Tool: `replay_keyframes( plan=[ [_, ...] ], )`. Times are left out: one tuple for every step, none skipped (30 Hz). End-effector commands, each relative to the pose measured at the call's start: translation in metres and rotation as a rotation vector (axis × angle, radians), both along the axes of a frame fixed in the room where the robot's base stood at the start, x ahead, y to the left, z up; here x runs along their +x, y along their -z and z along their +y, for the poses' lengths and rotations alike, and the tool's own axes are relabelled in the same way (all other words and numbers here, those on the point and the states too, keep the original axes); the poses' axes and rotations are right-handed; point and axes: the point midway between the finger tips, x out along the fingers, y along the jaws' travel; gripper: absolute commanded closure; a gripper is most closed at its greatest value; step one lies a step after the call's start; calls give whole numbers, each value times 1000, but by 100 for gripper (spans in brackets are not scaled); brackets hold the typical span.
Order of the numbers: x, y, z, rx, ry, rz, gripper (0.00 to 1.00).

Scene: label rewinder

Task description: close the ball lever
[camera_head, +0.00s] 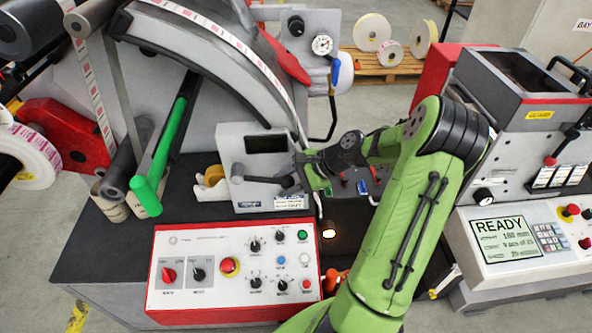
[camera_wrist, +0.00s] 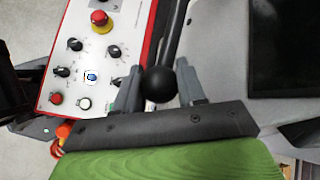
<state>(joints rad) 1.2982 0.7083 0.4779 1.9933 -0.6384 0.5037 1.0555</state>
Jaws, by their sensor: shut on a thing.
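The ball lever is a dark arm (camera_head: 262,180) on the front of a grey box (camera_head: 228,142) with a dark display. It points right from its pivot, roughly level. Its black ball (camera_wrist: 160,85) shows in the wrist view between the two grey fingers of my gripper (camera_wrist: 161,74), with the lever's rod running up from it. My gripper (camera_head: 303,172) is shut on the ball. In the head view the ball's end is mostly hidden by the gripper.
A control panel (camera_head: 205,250) with knobs and an emergency stop stands in front of the box. A machine with a READY screen (camera_head: 505,240) stands to the right.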

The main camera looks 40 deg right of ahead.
Motion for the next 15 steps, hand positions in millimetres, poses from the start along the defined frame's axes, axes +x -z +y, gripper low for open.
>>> replay_keyframes(
  plan=[
    [0,7,-2,26,11,-12,100],
    [0,9,-1,42,10,-24,100],
    [1,12,0,61,11,-37,100],
    [1,14,1,73,10,-47,100],
    [2,16,1,86,11,-56,100],
    [2,18,2,101,10,-67,100],
    [3,19,2,112,11,-74,100],
    [3,20,2,121,12,-80,100],
    [3,22,3,133,11,-89,100],
    [4,23,3,140,11,-94,100],
    [4,24,4,146,11,-99,100],
    [4,25,4,153,11,-104,100],
    [4,26,4,158,10,-108,100],
    [5,26,5,162,10,-111,100],
    [5,26,5,167,9,-115,100]
  ],
)
